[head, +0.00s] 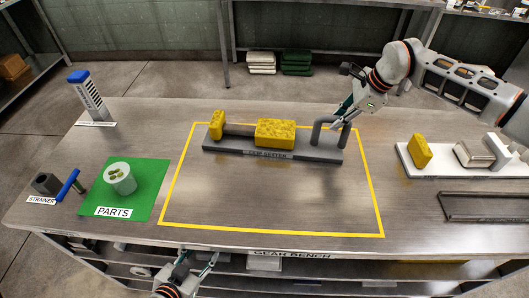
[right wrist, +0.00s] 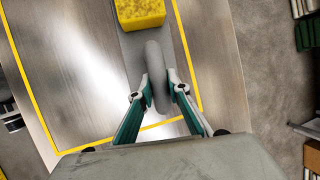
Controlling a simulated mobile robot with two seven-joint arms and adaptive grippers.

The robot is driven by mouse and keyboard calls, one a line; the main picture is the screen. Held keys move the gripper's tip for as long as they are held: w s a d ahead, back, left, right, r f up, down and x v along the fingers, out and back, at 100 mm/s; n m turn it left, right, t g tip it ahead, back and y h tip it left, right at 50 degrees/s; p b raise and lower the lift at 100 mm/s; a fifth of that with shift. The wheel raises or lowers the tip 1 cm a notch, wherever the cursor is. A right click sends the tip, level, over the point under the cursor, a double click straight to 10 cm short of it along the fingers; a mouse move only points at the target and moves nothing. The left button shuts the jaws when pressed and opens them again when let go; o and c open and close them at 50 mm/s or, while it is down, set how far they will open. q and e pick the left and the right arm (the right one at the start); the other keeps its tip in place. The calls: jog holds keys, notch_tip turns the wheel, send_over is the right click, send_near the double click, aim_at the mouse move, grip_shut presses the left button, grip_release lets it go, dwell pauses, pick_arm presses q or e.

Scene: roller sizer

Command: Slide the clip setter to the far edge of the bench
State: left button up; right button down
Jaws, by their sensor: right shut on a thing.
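The clip setter (head: 222,149) is a long dark grey base with yellow blocks (head: 275,133) on it and a grey arched handle (head: 345,136) at its right end. It lies along the back part of a yellow-taped rectangle on the bench (head: 270,200). My right gripper (head: 340,121) reaches in from the back right and is shut on the handle. In the right wrist view the handle (right wrist: 155,60) runs between the two fingers (right wrist: 158,92). My left gripper (head: 198,262) is open and empty, low at the bench's front edge.
A green parts mat (head: 150,195) with a white cup (head: 120,178), a strainer tool (head: 48,184) and a blue-topped block (head: 88,95) are at the left. A white-based fixture (head: 425,172) and a dark frame (head: 485,207) are at the right. Bench behind the clip setter is clear.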

aim_at(210, 255)
pick_arm(q)
jog(key=shift+f+b, duration=1.7)
jog(key=shift+s+d+f+b, duration=0.1)
jog(key=shift+f+b, duration=1.2)
jog(key=shift+b, duration=0.3)
jog(key=f+b, duration=0.4)
jog(key=shift+s+a, duration=0.25)
jog(key=shift+s, duration=0.05)
jog(key=shift+w+f+b, duration=0.15)
jog(key=shift+f+b, duration=0.05)
jog(key=shift+b, duration=0.7)
jog(key=shift+f+b, duration=0.25)
jog(key=shift+b, duration=0.15)
jog(key=shift+w+d+f+m+b, duration=0.1)
jog(key=shift+w+d+m+b, duration=0.15)
jog(key=shift+b, duration=0.7)
jog(key=shift+w+b, duration=0.3)
jog(key=shift+b, duration=0.95)
jog(key=shift+w+d, duration=0.1)
jog(key=shift+w, duration=0.05)
jog(key=shift+w+d+r, duration=0.1)
jog(key=shift+w+r, duration=0.2)
pick_arm(e)
jog(key=w, duration=1.5)
jog(key=shift+w+a, duration=0.25)
jog(key=shift+w, duration=0.05)
jog(key=c, duration=1.8)
grip_release()
jog(key=shift+c, duration=0.2)
